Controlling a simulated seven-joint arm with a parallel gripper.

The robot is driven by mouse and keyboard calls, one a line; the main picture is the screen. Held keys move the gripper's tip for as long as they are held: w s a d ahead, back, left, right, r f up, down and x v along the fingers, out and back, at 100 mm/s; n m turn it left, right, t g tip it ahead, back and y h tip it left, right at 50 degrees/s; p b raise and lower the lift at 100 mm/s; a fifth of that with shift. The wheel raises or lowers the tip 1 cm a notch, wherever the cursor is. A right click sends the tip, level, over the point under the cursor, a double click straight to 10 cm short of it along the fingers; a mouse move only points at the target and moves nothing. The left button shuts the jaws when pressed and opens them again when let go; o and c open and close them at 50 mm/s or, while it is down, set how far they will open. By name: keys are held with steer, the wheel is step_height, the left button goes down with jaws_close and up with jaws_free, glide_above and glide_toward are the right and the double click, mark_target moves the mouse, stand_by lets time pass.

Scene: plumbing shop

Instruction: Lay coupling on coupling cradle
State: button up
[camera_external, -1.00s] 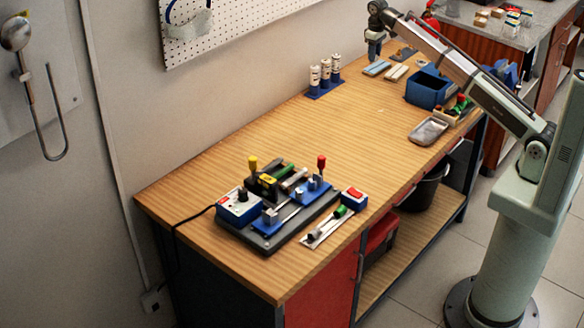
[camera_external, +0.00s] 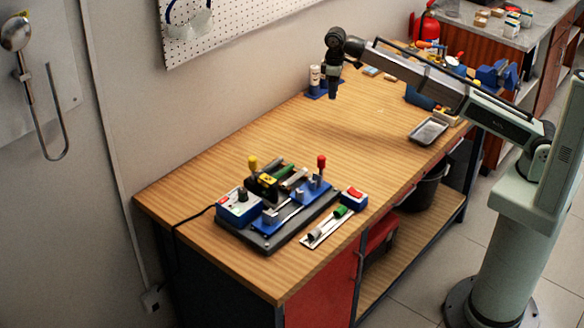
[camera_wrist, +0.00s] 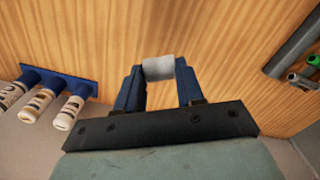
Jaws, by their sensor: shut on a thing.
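The coupling (camera_wrist: 158,68) is a short light-grey cylinder. My gripper (camera_wrist: 159,76) is shut on it, with one blue finger at each end, in the wrist view. In the external view my gripper (camera_external: 333,92) hangs over the back half of the bench, pointing down; the coupling is too small to make out there. A dark base plate (camera_external: 268,241) with blue blocks (camera_external: 312,190), rods and coloured knobs stands at the near end of the bench, well away from my gripper. I cannot tell for sure which part is the coupling cradle.
White bottles (camera_wrist: 70,112) stand in a blue rack (camera_wrist: 62,84). A metal tray (camera_external: 428,131) lies at the right edge. The middle of the bench (camera_external: 290,130) is clear.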

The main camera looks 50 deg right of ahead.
steer(key=s+a+n, duration=0.2)
steer(key=s+a, duration=0.2)
steer(key=a, duration=0.7)
steer(key=s+a+n, duration=0.1)
steer(key=s+a, duration=0.3)
steer(key=a, duration=0.7)
steer(key=m, duration=0.9)
glide_toward(267, 220)
steer(key=d+r, duration=0.1)
steer(key=d, duration=0.1)
steer(key=shift+w+d+r, duration=0.1)
steer(key=shift+d+r, duration=0.2)
steer(key=shift+r, duration=0.1)
steer(key=shift+f, duration=0.2)
steer(key=shift+f, duration=3.05)
